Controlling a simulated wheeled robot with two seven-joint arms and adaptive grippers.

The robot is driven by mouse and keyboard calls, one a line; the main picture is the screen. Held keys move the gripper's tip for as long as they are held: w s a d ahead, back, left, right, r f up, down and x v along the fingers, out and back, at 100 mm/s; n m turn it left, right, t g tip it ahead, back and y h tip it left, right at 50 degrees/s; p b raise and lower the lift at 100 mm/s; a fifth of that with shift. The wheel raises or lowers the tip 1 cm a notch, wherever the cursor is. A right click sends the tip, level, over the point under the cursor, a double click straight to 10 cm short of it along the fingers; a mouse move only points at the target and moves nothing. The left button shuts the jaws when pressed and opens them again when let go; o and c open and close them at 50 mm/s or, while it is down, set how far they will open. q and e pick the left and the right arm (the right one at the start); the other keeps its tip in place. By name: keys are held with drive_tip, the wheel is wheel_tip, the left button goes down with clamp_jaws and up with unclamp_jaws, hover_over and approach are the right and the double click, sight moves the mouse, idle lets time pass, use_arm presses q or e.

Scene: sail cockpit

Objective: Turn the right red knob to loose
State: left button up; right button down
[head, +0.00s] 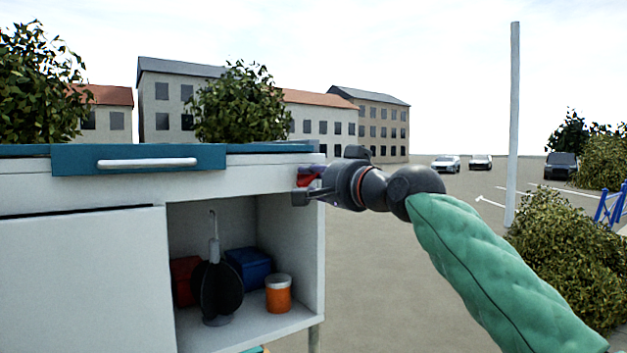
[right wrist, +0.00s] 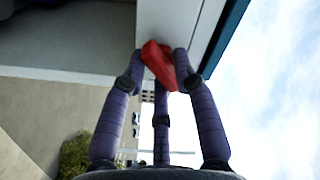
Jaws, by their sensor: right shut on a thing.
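The right red knob (head: 309,174) is on the right end of the white cabinet, just under its blue top. In the right wrist view the red knob (right wrist: 158,64) lies between the fingertips, set against the white panel edge. My right gripper (head: 306,188) comes in from the right and is shut on the knob, its fingers on both sides of it. The fingers partly hide the knob in the head view. The right gripper also shows in the right wrist view (right wrist: 160,70). My left gripper is not in view.
The white cabinet (head: 80,270) has an open compartment with a dark fender-like object (head: 222,287), a blue box (head: 250,267), a red box (head: 184,280) and an orange jar (head: 278,294). A blue drawer front with a white handle (head: 147,163) is above. Open ground lies right.

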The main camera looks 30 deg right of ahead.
drive_tip(key=shift+w+f+n, duration=0.1)
drive_tip(key=shift+n, duration=2.35)
drive_tip(key=shift+w+f+n, duration=0.1)
drive_tip(key=shift+n, duration=2.35)
drive_tip(key=c, duration=1.2)
unclamp_jaws()
drive_tip(key=shift+r, duration=0.1)
drive_tip(key=shift+o, duration=0.5)
drive_tip(key=shift+d, duration=0.15)
drive_tip(key=shift+s+r, duration=0.1)
drive_tip(key=shift+r, duration=0.05)
drive_tip(key=shift+s, duration=0.45)
drive_tip(key=s, duration=1.1)
drive_tip(key=shift+d, duration=0.45)
